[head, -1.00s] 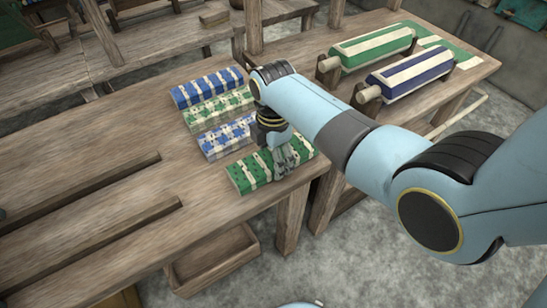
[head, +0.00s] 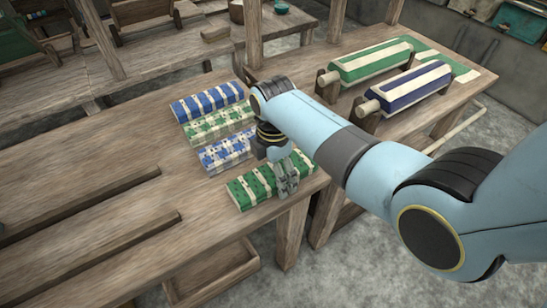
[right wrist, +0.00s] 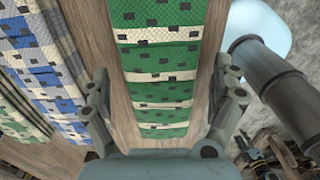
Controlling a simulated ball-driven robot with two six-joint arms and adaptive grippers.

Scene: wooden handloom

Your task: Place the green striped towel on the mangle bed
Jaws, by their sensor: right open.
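The green striped towel (head: 252,190), green with pale bands and dark squares, lies folded at the front edge of the wooden table. My right gripper (head: 287,177) is over its right part in the head view. In the right wrist view the gripper (right wrist: 161,75) is open, with a finger on each side of the towel (right wrist: 160,95). The fingers look apart from the cloth. My left gripper is not in view. I cannot tell for sure which wooden surface is the mangle bed.
Behind the towel lie a blue-and-white towel (head: 228,154), a pale green one (head: 205,128) and another blue one (head: 207,102). A green-striped roller (head: 375,62) and a blue-striped roller (head: 412,88) stand at the right. The table's left side (head: 60,160) has two raised rails.

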